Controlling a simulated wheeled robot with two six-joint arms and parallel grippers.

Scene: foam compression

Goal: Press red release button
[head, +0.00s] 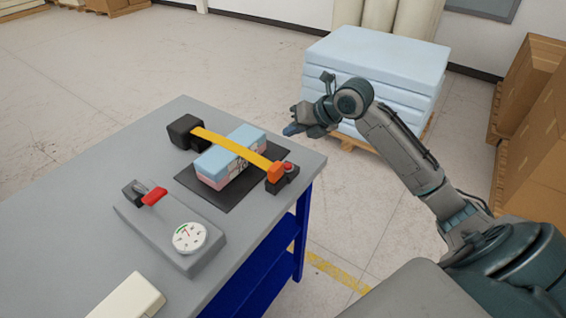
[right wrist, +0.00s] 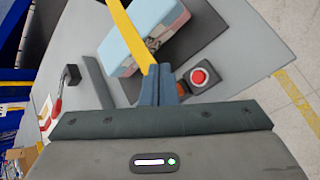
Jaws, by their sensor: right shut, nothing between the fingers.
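The red release button (head: 288,167) sits on a small dark housing at the right end of the yellow strap (head: 238,147), beside an orange buckle (head: 275,173). In the right wrist view the button (right wrist: 199,77) is a red disc with a pale ring, just right of the fingertips. My right gripper (head: 290,130) is shut and empty, beyond the table's far right edge and apart from the button. Its closed fingers (right wrist: 158,84) show in the right wrist view. The strap crosses a blue and pink foam block (head: 222,163) on a dark mat (head: 215,198). My left gripper is out of view.
The grey table (head: 100,235) also bears a device with a red lever (head: 154,196) and a round gauge (head: 189,237). A black box (head: 185,131) anchors the strap's left end. Blue foam sheets (head: 385,60) and cardboard boxes (head: 530,95) stand beyond the table.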

